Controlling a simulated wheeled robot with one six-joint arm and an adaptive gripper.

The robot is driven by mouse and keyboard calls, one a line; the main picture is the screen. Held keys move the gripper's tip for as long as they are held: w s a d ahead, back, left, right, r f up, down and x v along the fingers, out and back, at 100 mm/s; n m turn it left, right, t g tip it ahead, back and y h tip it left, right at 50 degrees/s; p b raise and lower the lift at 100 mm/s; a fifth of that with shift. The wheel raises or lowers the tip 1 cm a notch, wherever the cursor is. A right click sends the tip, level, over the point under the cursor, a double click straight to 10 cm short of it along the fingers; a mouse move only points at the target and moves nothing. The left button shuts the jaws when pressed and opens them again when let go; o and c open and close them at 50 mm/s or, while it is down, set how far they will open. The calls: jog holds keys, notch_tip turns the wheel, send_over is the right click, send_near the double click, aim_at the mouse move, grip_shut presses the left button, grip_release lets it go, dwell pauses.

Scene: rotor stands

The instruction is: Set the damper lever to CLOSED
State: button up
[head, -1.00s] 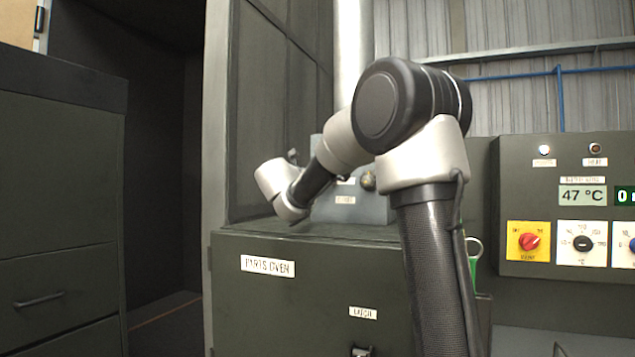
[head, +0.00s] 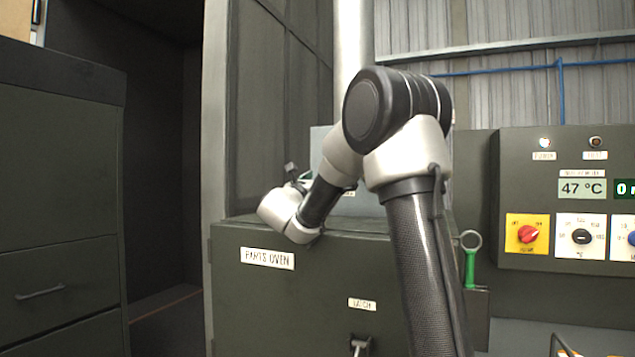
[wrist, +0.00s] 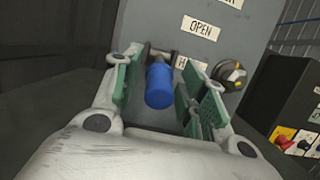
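The damper lever shows in the wrist view as a blue cylindrical grip (wrist: 159,86) on a dark arm at the grey damper box (wrist: 232,45). An OPEN label (wrist: 200,27) is above and to the right of the grip. A lower label is partly hidden by a finger, and another is cut off at the top. My gripper (wrist: 165,70) is open, with its green-padded fingers on either side of the blue grip. Gaps show on both sides of the grip. In the head view my arm hides the lever and much of the box (head: 320,140).
A round black-and-brass knob (wrist: 229,75) sits on the box close to my right finger. The box stands on the parts oven (head: 300,300), which has a latch (head: 360,345). A control panel (head: 565,200) reading 47 °C is at right. A green-handled ring tool (head: 470,260) is beside the oven.

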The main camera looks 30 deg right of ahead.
jog(key=v, duration=1.2)
